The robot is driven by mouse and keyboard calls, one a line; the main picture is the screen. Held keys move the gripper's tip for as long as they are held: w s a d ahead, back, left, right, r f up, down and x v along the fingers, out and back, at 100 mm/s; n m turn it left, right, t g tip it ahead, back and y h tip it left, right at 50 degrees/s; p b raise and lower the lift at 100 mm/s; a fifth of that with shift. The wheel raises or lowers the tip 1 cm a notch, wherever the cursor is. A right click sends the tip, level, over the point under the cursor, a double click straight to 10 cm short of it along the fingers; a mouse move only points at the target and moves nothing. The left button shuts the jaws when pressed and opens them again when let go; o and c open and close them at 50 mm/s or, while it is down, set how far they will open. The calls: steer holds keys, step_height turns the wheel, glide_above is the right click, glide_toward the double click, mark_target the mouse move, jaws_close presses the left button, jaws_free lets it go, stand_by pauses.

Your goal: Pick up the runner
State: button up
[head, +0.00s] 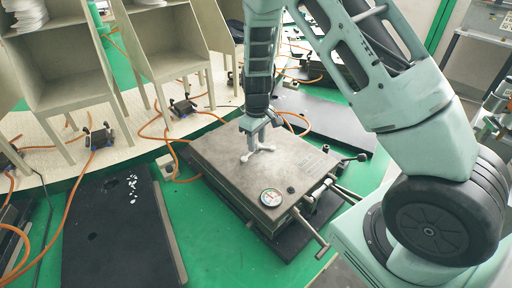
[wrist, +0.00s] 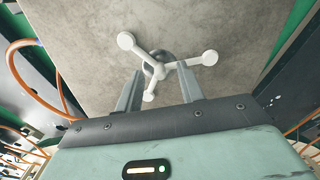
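The runner (head: 262,149) is a pale, branched piece on top of the grey metal mould block (head: 222,150). In the wrist view the runner (wrist: 207,58) shows several thin arms with round ends meeting at a hub. A dark round spot shows beside the hub. My gripper (head: 260,136) points down over the runner. In the wrist view my gripper (wrist: 160,72) is open, with one finger on each side of the hub and a gap to both. I cannot tell how high the fingertips are above the block.
A round gauge (head: 271,198) sits near the block's front corner, and metal rods (head: 311,232) stick out at its right side. A black slab (head: 118,230) lies at left on the green table. Beige bins (head: 62,75) and orange cables (head: 70,205) stand behind and left.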

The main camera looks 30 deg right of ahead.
steer(key=shift+c, duration=0.2)
jaws_close()
